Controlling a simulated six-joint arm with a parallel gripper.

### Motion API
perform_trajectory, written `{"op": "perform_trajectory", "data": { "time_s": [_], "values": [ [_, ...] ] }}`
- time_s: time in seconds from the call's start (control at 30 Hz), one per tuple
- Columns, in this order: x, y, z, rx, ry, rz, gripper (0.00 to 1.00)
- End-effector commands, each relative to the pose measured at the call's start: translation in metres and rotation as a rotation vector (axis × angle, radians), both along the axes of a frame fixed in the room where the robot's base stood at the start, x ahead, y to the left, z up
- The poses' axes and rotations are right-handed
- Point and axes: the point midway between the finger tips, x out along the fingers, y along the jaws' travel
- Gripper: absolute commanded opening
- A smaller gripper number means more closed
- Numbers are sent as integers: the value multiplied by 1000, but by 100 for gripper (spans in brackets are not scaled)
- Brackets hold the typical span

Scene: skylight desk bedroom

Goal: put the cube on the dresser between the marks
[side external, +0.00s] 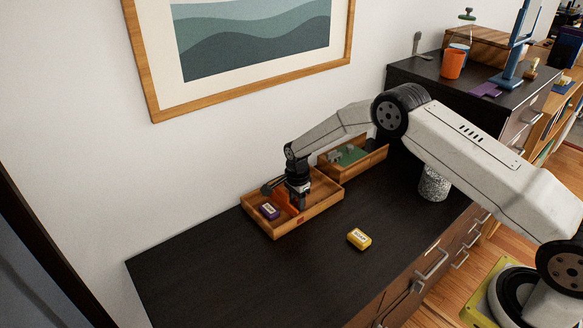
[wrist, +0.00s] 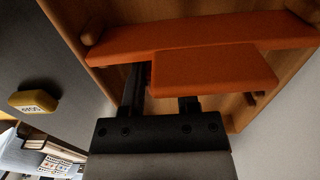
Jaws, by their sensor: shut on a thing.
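My gripper (side external: 299,202) reaches down into the wooden tray (side external: 318,212) on the dark desk. It is shut on an orange T-shaped piece (side external: 283,200), which looks like a long bar with a block on it. In the wrist view my gripper (wrist: 163,95) has its fingers against the orange piece (wrist: 215,70), which hides the fingertips. I cannot make out a plain cube. A dark dresser (side external: 430,76) stands at the back right. I cannot tell any marks on its top.
A purple box (side external: 269,211) lies in the tray. A yellow soap box (side external: 359,238) lies on the desk (side external: 215,270). A second wooden tray (side external: 358,168) stands behind. An orange cup (side external: 453,64), a blue stand (side external: 511,70) and a purple piece (side external: 486,90) are on the dresser.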

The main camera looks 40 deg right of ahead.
Motion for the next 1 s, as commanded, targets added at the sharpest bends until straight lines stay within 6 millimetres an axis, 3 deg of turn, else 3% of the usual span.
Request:
{"op": "perform_trajectory", "data": {
  "time_s": [0.13, 0.17, 0.27, 0.73, 1.0],
  "values": [
    [0, 0, -3, 0, 1, 0, 0],
    [0, 0, -3, 0, 1, 0, 43],
    [0, 0, -3, 0, 0, 0, 74],
    [0, 0, 1, 0, -1, 0, 75],
    [1, 0, 22, 0, -2, 0, 75]
  ]
}}
